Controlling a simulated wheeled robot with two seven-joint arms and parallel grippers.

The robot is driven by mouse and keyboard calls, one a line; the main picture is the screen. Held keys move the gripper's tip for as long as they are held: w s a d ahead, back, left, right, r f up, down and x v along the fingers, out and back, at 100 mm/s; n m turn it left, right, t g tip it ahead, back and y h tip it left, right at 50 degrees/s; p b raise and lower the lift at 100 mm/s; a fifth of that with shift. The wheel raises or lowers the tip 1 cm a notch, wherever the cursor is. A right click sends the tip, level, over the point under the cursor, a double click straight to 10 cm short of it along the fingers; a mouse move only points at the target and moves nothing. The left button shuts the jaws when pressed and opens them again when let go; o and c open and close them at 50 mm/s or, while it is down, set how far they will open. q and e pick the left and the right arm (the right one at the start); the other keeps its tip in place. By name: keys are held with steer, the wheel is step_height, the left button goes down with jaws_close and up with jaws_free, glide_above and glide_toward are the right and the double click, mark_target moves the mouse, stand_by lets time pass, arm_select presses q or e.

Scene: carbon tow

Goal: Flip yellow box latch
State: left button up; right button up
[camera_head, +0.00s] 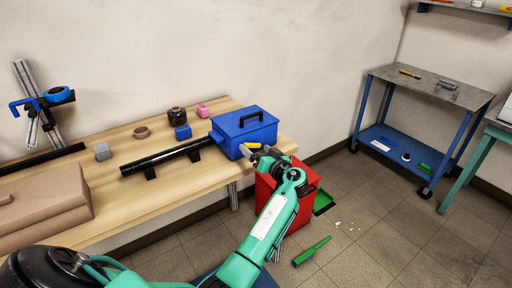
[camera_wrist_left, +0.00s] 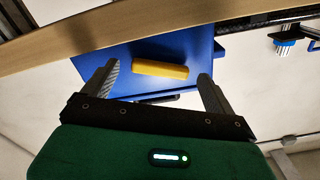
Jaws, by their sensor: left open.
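A blue box (camera_head: 245,128) with a black top handle stands at the right end of the wooden table. A yellow latch (camera_head: 252,145) sits on its side facing my arm. In the left wrist view the yellow latch (camera_wrist_left: 160,70) is a short bar on the blue box wall (camera_wrist_left: 195,48). My left gripper (camera_head: 258,154) is at that side of the box. In the left wrist view my left gripper (camera_wrist_left: 157,72) is open, with one finger on each side of the latch and a gap to both. Whether the latch is flipped is unclear. My right gripper is out of view.
The wooden table (camera_head: 145,200) also holds a black tube (camera_head: 165,160) on supports, a brown case (camera_head: 40,215) and small items. A red bin (camera_head: 265,190) stands beside the table end, under my arm. A blue cart (camera_head: 425,80) stands at the right.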

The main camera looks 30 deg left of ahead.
arm_select(q)
steer(key=shift+w+a, duration=0.2)
steer(key=shift+a, duration=0.3)
steer(key=c, duration=1)
